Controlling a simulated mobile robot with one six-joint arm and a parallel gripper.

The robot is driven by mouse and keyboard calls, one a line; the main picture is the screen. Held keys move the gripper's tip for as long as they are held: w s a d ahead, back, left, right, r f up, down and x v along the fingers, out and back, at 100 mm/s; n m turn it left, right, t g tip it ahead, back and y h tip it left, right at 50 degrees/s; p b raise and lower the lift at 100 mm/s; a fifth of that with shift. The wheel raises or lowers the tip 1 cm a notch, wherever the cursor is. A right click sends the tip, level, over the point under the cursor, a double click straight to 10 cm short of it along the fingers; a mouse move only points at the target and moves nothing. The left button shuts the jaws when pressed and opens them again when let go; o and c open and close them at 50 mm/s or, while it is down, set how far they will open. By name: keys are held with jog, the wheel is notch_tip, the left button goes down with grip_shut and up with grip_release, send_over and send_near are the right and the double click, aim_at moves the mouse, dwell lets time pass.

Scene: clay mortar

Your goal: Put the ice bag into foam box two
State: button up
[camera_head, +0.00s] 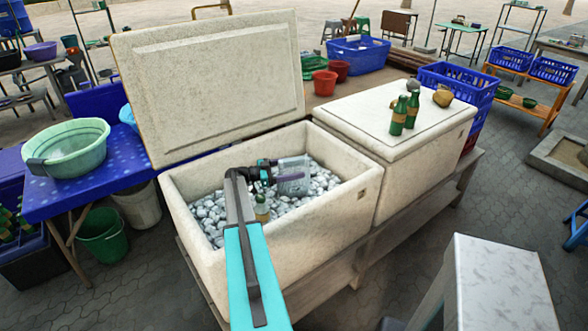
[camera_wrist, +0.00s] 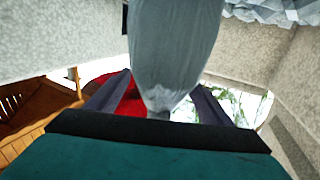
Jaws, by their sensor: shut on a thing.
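The ice bag (camera_head: 293,174) is pale and translucent. My gripper (camera_head: 268,172) is shut on it above the ice in the open foam box (camera_head: 312,233). In the wrist view the bag (camera_wrist: 175,45) fills the space between the two fingers of my gripper (camera_wrist: 158,100), with a pale box wall on each side. The open box's lid (camera_head: 215,80) stands raised at its back left. A second foam box (camera_head: 425,165) stands to the right with its lid closed. No label tells which box is number two.
Green bottles (camera_head: 398,116) and round objects stand on the closed lid. A green basin (camera_head: 68,147) sits on the blue table at left. A pale slab (camera_head: 500,285) stands front right.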

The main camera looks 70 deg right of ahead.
aim_at(276, 169)
jog(key=shift+f+b, duration=0.5)
jog(key=shift+b, duration=0.65)
dwell(0.4)
jog(key=o, duration=2.1)
jog(key=shift+r+p, duration=0.7)
jog(key=shift+p, duration=0.7)
jog(key=shift+w+a+f+b, duration=0.25)
jog(key=shift+w+b, duration=0.05)
jog(key=shift+b, duration=0.1)
jog(key=shift+w+a+b, duration=0.4)
jog(key=shift+w, duration=0.15)
jog(key=b+v, duration=0.2)
jog(key=v, duration=0.3)
jog(key=shift+w+a+r, duration=0.1)
jog(key=shift+w, duration=0.05)
